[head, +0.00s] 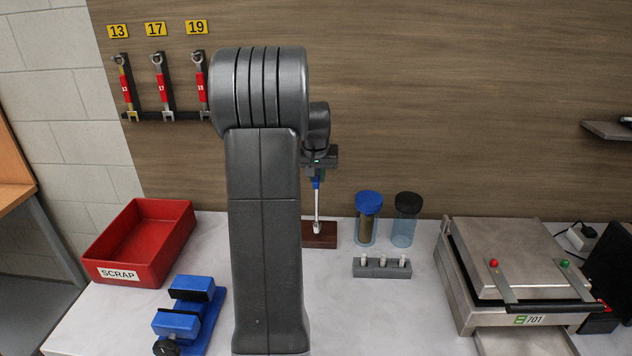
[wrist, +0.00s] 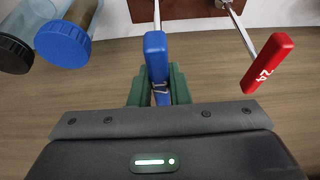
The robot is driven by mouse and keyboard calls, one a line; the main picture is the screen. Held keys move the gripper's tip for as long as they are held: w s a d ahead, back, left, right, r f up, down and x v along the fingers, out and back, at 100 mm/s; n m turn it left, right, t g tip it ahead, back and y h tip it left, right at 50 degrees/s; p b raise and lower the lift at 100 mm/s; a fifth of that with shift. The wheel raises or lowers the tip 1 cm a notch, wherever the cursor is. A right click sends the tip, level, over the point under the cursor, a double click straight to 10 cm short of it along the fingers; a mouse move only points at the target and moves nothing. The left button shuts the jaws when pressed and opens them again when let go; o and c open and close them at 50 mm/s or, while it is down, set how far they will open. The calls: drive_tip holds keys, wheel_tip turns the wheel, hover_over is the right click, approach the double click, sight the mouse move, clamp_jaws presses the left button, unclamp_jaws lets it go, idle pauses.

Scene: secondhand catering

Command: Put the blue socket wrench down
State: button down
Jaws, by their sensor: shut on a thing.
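The blue socket wrench has a blue handle (wrist: 156,55) and a bright metal shaft (head: 317,208). My gripper (wrist: 158,92), with green fingers, is shut on the handle. In the head view my gripper (head: 316,173) is above the wrench, which hangs roughly upright with its metal end down at a dark red-brown block (head: 322,241). The block also shows in the wrist view (wrist: 188,9). I cannot tell whether the wrench end sits in the block or just in front of it. A red-handled wrench (wrist: 267,62) stands beside it at the block, hidden by my arm in the head view.
A blue-lidded jar (head: 368,218) and a black-lidded jar (head: 406,222) stand right of the block, behind a grey holder (head: 382,268). A red SCRAP bin (head: 140,243) and blue vise (head: 188,315) are left, a metal press (head: 515,275) right. Spanners (head: 160,85) hang on the wall.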

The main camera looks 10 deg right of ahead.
drive_tip(key=shift+f, duration=1.25)
drive_tip(key=c, duration=1.4)
unclamp_jaws()
drive_tip(key=shift+o, duration=0.2)
drive_tip(key=shift+r, duration=0.1)
drive_tip(key=shift+r, duration=0.2)
drive_tip(key=b+v, duration=0.2)
drive_tip(key=v, duration=0.9)
drive_tip(key=shift+s+a+r, duration=0.1)
drive_tip(key=shift+s+r, duration=0.05)
drive_tip(key=shift+r, duration=0.15)
drive_tip(key=p+x, duration=0.2)
drive_tip(key=x, duration=1)
drive_tip(key=shift+r, duration=1.15)
